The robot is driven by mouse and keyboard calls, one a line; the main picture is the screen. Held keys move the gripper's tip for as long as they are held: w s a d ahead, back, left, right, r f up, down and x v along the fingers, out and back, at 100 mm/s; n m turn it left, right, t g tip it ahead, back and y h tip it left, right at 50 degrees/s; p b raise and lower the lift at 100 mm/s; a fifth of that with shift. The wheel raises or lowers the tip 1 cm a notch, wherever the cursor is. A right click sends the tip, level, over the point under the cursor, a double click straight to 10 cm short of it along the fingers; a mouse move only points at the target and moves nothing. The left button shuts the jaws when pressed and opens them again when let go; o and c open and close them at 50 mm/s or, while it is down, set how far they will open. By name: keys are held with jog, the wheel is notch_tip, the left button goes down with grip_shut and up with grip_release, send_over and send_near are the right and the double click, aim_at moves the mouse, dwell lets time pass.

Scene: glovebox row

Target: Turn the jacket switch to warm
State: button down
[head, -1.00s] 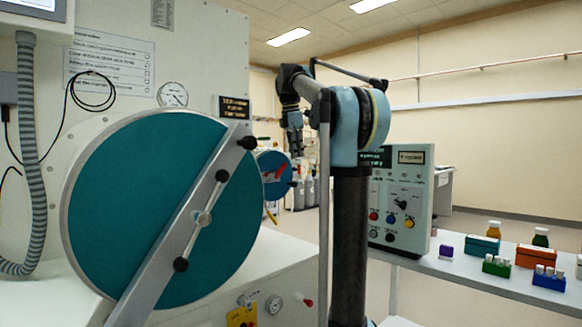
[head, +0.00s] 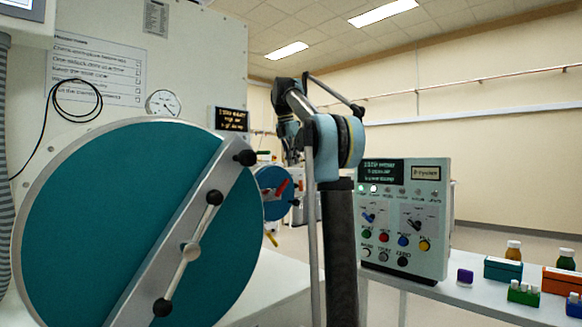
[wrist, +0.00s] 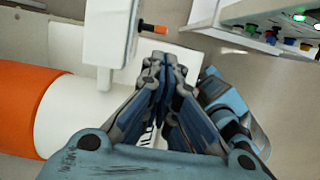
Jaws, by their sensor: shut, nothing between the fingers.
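The control panel (head: 434,250) is a pale green-grey box with a dark display, a row of small lamps, two switch knobs and several coloured buttons. A blue-handled knob (head: 368,217) is on its left and a dark knob (head: 415,223) on its right. The labels are too small to tell which is the jacket switch. A lamp (head: 374,189) at the left glows green. The panel's edge also shows at the top right of the wrist view (wrist: 247,38). My gripper (wrist: 163,62) is shut and empty, apart from the panel; my arm largely hides it in the head view.
A large teal round door (head: 90,220) with a metal bar fills the left. A white box with an orange-tipped lever (wrist: 152,28) is close ahead of my gripper. An orange cylinder (wrist: 25,105) lies left. Bottles and small racks stand on the right bench (head: 455,290).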

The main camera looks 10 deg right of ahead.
aim_at(301, 186)
jog(key=a+x, duration=0.1)
jog(key=x, duration=0.7)
jog(key=shift+d+f, duration=0.15)
jog(key=shift+d, duration=0.05)
jog(key=shift+w+a, duration=0.1)
jog(key=shift+a, duration=0.05)
